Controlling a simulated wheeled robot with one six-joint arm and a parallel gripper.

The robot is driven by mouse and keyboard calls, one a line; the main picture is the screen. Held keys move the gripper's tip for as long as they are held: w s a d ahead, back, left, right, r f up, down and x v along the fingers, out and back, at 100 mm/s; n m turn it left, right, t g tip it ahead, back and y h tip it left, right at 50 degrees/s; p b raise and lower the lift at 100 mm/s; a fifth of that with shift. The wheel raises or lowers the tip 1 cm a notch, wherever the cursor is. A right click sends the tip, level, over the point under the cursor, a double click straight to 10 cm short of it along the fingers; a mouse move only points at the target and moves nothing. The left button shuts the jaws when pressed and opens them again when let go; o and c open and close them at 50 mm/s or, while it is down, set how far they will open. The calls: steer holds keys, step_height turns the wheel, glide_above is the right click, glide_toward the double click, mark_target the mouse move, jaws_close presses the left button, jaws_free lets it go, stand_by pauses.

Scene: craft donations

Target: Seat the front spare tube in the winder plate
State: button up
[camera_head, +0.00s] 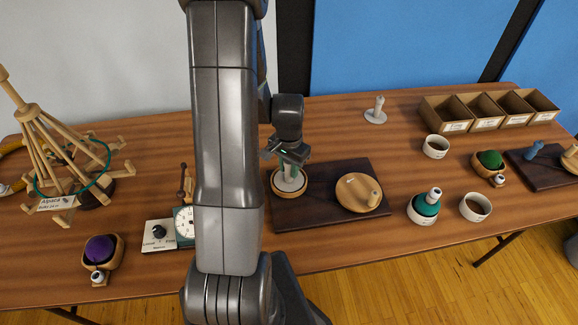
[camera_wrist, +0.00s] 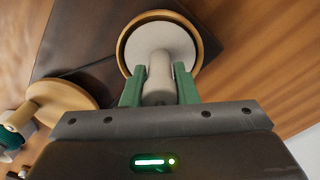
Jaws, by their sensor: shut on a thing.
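My gripper (camera_head: 289,164) is shut on a pale grey tube (camera_head: 290,183) with a wide round base. In the wrist view my green fingers (camera_wrist: 159,88) pinch the tube's stem (camera_wrist: 160,68) from both sides, and the base lies within the outline of a round wooden rim. That rim is the winder plate (camera_head: 275,191), at the left of a dark board (camera_head: 320,211); it also shows in the wrist view (camera_wrist: 121,48). The tube looks upright. I cannot tell whether its base touches the plate. A second spare tube (camera_head: 376,114) stands behind on the table.
A wooden disc with a peg (camera_head: 352,206) sits at the board's right. Bowls and a teal yarn ball (camera_head: 426,205) are right; sectioned boxes (camera_head: 455,121) are behind.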

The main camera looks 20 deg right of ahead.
steer(key=o, duration=1)
step_height(320, 180, up, 14)
steer(key=shift+f, duration=0.1)
stand_by(0.5)
step_height(320, 180, down, 13)
steer(key=shift+f, duration=0.2)
steer(key=shift+r+p, duration=0.55)
steer(key=shift+p, duration=0.15)
